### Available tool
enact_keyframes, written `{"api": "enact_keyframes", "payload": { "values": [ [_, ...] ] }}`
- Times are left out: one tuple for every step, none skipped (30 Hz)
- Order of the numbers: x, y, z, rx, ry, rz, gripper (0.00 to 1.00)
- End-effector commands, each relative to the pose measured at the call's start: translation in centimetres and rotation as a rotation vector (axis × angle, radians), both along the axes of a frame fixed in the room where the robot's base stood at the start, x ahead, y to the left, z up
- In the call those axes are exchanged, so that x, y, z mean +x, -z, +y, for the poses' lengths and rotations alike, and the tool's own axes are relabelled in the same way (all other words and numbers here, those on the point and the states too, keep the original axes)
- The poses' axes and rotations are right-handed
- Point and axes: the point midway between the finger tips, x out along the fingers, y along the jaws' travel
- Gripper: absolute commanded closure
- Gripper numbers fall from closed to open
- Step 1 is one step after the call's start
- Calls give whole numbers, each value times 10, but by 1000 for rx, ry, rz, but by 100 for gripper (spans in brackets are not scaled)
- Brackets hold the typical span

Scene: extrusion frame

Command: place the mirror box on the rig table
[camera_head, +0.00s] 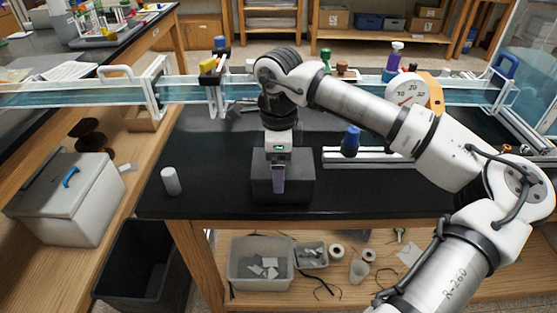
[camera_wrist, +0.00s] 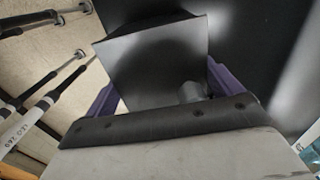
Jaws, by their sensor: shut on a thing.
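The mirror box is a dark grey block (camera_head: 299,188) near the front edge of the black-topped rig table (camera_head: 218,185) in the head view. It looks upright, and I cannot tell whether its underside touches the table top. The far finger is hidden in the head view.
A small grey cylinder (camera_head: 171,181) stands left of the box. White rails (camera_head: 370,158) with a blue knob (camera_head: 351,140) lie to the right. A long clear channel (camera_head: 130,92) crosses behind. A lidded grey box (camera_head: 68,198) stands at the left. The shelf below holds bins (camera_head: 260,284).

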Motion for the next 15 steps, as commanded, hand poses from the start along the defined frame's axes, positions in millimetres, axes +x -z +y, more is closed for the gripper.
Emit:
{"api": "enact_keyframes", "payload": {
  "values": [
    [0, 2, 0, 0, 0, -1, 54],
    [0, 2, 0, 0, 0, -1, 54],
    [0, 2, 0, 0, 0, -1, 54],
    [0, 2, 0, 0, 0, -1, 54],
    [0, 2, 0, 0, 0, -1, 54],
    [0, 2, 0, 0, 0, -1, 54],
    [0, 2, 0, 0, 0, -1, 54],
    [0, 3, 0, 0, 0, -1, 54],
    [0, 4, 0, -1, 0, -1, 54],
    [0, 5, 0, -1, 0, -1, 54],
    [0, 6, 0, -1, 0, -1, 54],
    [0, 5, 0, -1, 0, -1, 7],
    [0, 5, 0, -1, 0, -1, 3],
    [0, 5, 0, -1, 0, -1, 0],
    [0, 5, 0, -1, 0, -1, 0]
  ]
}}
